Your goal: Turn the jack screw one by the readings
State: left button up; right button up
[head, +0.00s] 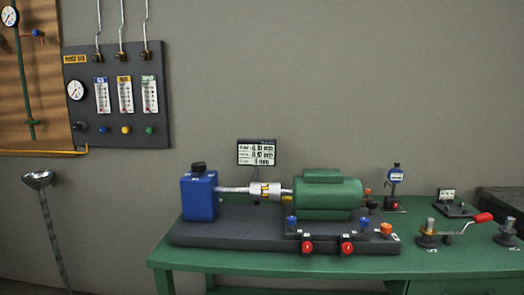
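On a green table (200,268) a dark base plate (240,232) carries a blue pump block (200,200), a shaft with a white coupling (265,189) and a green motor (328,195). Two red knobs, apparently jack screws, stick out at the base's front: a left one (306,247) and a right one (347,247). Blue-topped parts (291,221) stand near the motor feet. A small black display (256,152) behind the coupling shows lines of readings, too small to read surely. Neither of my grippers is in view.
A wall panel (117,125) with gauges hangs at left. A funnel stand (40,182) is on the floor. The table's front strip looks clear.

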aim_at(307, 247)
jog(key=u, duration=1.2)
jog(key=i, duration=0.75)
jog(key=z, duration=0.05)
